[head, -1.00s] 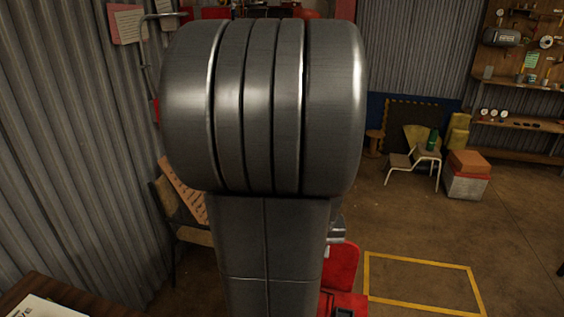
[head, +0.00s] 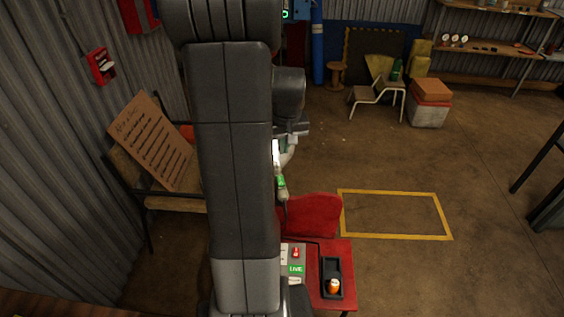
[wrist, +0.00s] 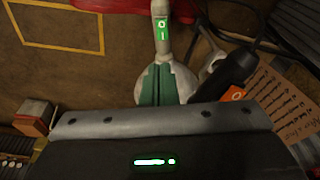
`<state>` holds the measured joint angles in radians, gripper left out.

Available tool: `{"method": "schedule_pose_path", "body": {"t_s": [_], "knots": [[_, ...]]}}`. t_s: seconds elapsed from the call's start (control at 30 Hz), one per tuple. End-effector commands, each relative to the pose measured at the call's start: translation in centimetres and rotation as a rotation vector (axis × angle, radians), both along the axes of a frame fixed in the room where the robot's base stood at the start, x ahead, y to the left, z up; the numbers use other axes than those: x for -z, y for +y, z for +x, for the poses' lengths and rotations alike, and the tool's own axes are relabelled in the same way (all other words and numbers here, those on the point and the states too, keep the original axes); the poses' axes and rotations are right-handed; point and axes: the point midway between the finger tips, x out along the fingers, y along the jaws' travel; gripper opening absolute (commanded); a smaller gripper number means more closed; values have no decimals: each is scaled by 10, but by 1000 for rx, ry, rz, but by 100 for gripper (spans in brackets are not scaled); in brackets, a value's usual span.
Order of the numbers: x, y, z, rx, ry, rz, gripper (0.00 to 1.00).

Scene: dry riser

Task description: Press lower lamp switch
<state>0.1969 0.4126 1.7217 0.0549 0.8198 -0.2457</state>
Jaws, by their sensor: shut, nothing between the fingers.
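A lamp-like piece with a pale stem carries a green lit switch (wrist: 162,28) marked 0 and I, at the top middle of the wrist view. Its pale stem and green part also show in the head view, beside my arm (head: 281,182). My gripper (wrist: 163,70) is shut and empty; its teal fingers come together just below the switch in the wrist view. I cannot tell whether the tips touch the stem. In the head view my arm hides most of the gripper.
A red chair (head: 308,215) and a red table (head: 335,250) with a LIVE label stand close below. A bench (head: 175,203) with a cardboard sign (head: 155,143) is at left. Floor inside the yellow outline (head: 395,238) is clear.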

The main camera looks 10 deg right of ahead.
Motion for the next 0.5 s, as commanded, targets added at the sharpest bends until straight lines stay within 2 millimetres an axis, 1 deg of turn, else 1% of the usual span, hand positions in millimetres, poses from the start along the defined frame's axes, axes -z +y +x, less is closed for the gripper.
{"method": "schedule_pose_path", "body": {"t_s": [0.17,0.3,0.5], "knots": [[28,0,4,0,5,1,0],[56,1,9,-1,6,1,0],[94,1,17,-1,5,1,0]]}}
